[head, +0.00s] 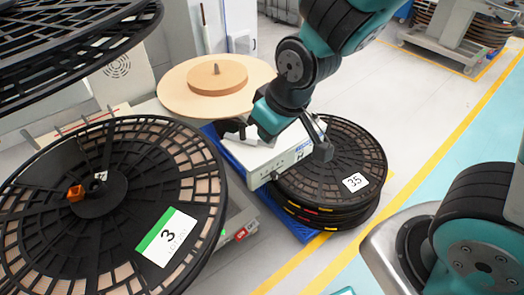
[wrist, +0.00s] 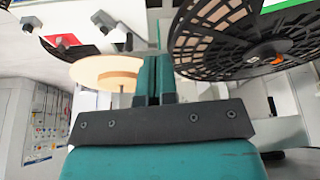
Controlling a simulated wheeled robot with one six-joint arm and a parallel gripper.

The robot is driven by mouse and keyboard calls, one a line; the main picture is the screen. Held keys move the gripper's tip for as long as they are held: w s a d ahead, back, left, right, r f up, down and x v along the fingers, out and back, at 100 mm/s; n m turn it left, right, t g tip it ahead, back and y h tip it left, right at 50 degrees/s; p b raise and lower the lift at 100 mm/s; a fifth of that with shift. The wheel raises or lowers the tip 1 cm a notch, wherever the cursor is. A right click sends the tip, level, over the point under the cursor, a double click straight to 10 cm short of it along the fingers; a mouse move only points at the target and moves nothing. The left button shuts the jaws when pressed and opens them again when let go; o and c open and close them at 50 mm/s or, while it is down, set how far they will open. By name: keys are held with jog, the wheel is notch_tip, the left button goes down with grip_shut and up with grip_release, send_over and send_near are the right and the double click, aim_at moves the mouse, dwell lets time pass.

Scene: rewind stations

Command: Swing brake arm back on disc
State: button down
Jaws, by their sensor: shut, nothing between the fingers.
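The pale tan disc (head: 172,92) with a smaller raised hub and peg lies at the back centre of the head view. It also shows left of the fingers in the wrist view (wrist: 90,72). I cannot pick out the brake arm with certainty; my own arm covers part of the area beside the disc. My gripper (wrist: 153,62) is shut, its two teal fingers together with nothing between them. In the head view my wrist hangs over the white box, right of and nearer than the disc, and its fingertips are hard to make out there.
A large black slotted reel labelled 3 (head: 150,192) fills the left, with an orange piece (head: 75,193) near its hub. A stack of black reels labelled 35 (head: 335,165) stands right of the white box (head: 272,158). Another reel overhangs at top left.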

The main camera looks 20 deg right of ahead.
jog(key=w+d+f+n+t+h+b, duration=0.1)
jog(key=w+f, duration=0.2)
jog(key=f, duration=0.3)
jog(key=w+f+n+t+h+b, duration=0.1)
jog(key=w+f+t+b, duration=0.1)
jog(key=w+f, duration=0.2)
notch_tip(320, 180, down, 3)
jog(key=shift+w+d+r+n+t, duration=0.2)
jog(key=shift+w+d+n+t, duration=0.1)
jog(key=shift+d+n, duration=0.1)
send_near(259, 145)
jog(key=a+f, duration=0.1)
jog(key=f, duration=0.1)
jog(key=a+f, duration=0.1)
jog(key=f, duration=0.1)
jog(key=shift+a+f, duration=0.1)
jog(key=shift+a, duration=0.25)
jog(key=shift+w+d, duration=0.85)
jog(key=shift+w, duration=0.1)
jog(key=shift+w+d, duration=0.45)
jog(key=shift+w, duration=0.15)
jog(key=shift+w, duration=0.1)
